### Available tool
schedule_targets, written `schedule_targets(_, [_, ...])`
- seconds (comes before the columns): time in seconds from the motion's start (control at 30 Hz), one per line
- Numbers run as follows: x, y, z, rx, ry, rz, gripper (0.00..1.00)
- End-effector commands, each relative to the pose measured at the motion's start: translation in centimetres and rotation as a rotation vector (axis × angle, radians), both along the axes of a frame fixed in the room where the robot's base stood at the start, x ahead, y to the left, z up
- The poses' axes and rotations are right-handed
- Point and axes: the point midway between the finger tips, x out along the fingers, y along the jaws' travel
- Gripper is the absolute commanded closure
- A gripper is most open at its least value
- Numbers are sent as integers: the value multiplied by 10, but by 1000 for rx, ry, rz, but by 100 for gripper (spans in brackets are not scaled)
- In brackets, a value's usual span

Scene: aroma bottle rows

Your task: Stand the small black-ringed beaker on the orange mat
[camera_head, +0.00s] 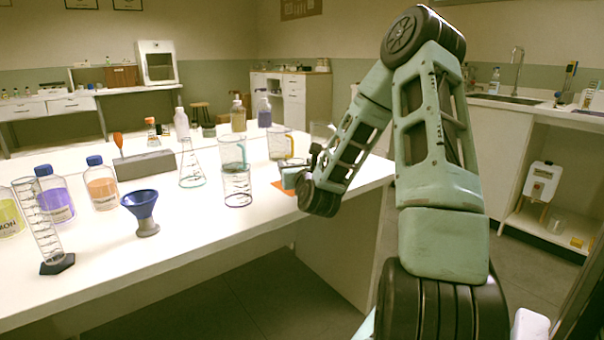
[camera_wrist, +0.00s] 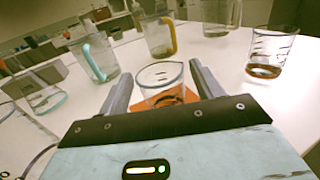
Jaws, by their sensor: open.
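In the wrist view, a small clear beaker (camera_wrist: 164,74) with dark markings stands upright between my fingers. A dark ring shows low on it, over the orange mat (camera_wrist: 181,97). It appears to stand on the mat, though my gripper hides its lowest part. My gripper (camera_wrist: 160,78) is open, with one finger on each side of the beaker and visible gaps to the glass. In the head view, the mat (camera_head: 284,189) shows near the table's right end, beside my gripper (camera_head: 291,177); my wrist hides the beaker there.
A purple-ringed beaker (camera_head: 237,188) stands left of the mat. A teal-handled jug (camera_head: 232,151) and a yellow-handled jug (camera_head: 280,143) stand behind. A brown-ringed beaker (camera_wrist: 269,54) is at right in the wrist view. The table's front left has a blue funnel (camera_head: 142,204).

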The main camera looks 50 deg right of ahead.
Motion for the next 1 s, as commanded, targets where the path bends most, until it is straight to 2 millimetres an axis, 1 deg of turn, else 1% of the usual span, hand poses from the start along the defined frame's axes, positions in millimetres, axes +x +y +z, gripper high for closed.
schedule_targets(0.03, [-10, 7, 0, 2, 4, 1, 34])
schedule_targets(0.1, [-24, 17, 1, 2, 3, 1, 34])
schedule_targets(0.17, [-28, 20, 5, 5, 4, 1, 34])
schedule_targets(0.4, [-47, 35, 7, 7, 4, 2, 34])
schedule_targets(0.77, [-54, 37, 7, 5, -1, -1, 34])
schedule_targets(1.0, [-61, 44, 6, 4, -1, 0, 34])
